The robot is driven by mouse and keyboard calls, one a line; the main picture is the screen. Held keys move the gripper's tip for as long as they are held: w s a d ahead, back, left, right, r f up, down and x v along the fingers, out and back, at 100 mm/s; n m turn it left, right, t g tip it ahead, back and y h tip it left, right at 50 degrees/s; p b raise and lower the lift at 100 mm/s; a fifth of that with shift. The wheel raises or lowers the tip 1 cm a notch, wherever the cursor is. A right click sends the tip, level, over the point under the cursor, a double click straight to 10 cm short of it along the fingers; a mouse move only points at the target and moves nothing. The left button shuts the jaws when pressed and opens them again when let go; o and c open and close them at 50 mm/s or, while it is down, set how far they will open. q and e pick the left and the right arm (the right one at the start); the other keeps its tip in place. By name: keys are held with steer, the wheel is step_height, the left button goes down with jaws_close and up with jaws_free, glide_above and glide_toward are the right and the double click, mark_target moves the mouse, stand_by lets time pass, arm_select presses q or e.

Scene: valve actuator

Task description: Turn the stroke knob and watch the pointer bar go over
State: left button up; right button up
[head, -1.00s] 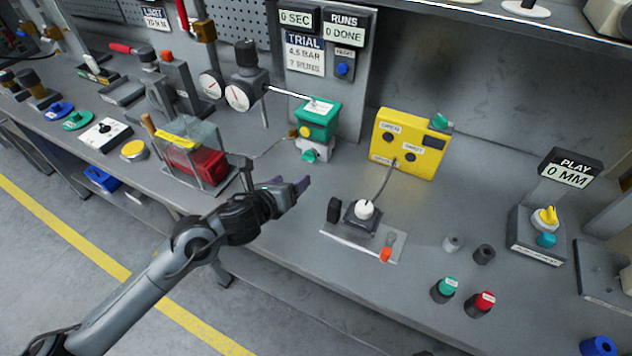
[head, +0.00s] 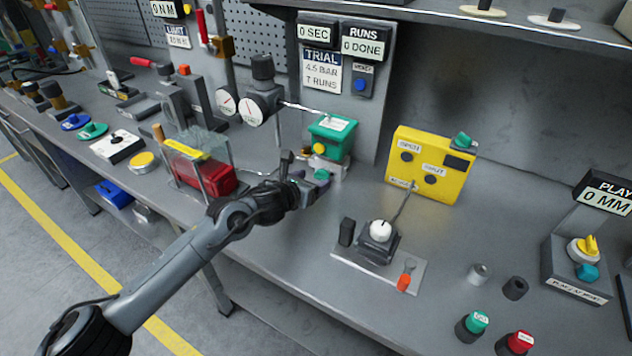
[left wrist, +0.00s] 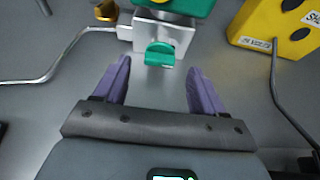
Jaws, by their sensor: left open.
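A green knob (head: 322,174) sits low on the front of a metal block under the green actuator box (head: 331,136). It also shows in the left wrist view as a green knob (left wrist: 160,54) with a raised grip. No label marks it as the stroke knob. A yellow part (head: 319,149) is on the box's front; I cannot tell whether it is the pointer bar. My left gripper (head: 311,190) is open and empty just in front of the knob. In the left wrist view its purple fingers (left wrist: 158,72) are apart, with the knob centred ahead of them. My right gripper is not in view.
A yellow box (head: 441,181) with a cable stands to the right of the actuator. A white-knobbed device (head: 380,230) is on a plate in front of it. A clear-covered red unit (head: 212,180) is at left. Bare bench lies between actuator and plate.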

mark_target(322, 177)
arm_select(q)
steer(key=shift+x, duration=1.4)
steer(key=c, duration=1.1)
